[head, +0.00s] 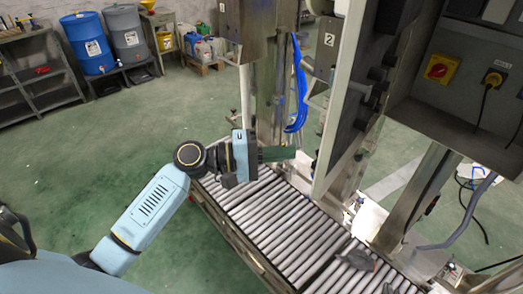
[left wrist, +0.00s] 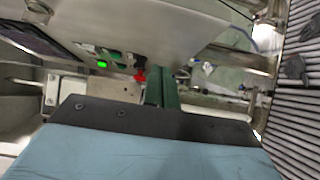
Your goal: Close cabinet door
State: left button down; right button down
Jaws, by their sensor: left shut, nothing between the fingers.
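The cabinet door (head: 345,110) stands open in the head view, seen nearly edge-on, with its light edge toward me and dark fittings on its face. The open cabinet (head: 455,115) is at the right. My left gripper (head: 292,154) is above the roller conveyor, just left of the door's lower part, its green fingers shut and empty. In the left wrist view, the fingers (left wrist: 163,88) point toward a grey panel with a lit green button (left wrist: 102,64) and a red button (left wrist: 139,76). I cannot tell whether they touch it. My right gripper is not in view.
The roller conveyor (head: 285,225) runs below the door, with a dark grey item (head: 355,260) on it. A metal post with blue hoses (head: 298,90) stands behind the gripper. Blue and grey barrels (head: 88,42) stand far left. The green floor at left is clear.

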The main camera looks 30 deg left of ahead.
pick_arm(q)
jog(key=d, duration=0.2)
jog(key=d+p, duration=0.1)
jog(key=d, duration=0.2)
jog(key=shift+w+d, duration=0.3)
jog(key=shift+d+p, duration=0.1)
jog(key=shift+p, duration=0.2)
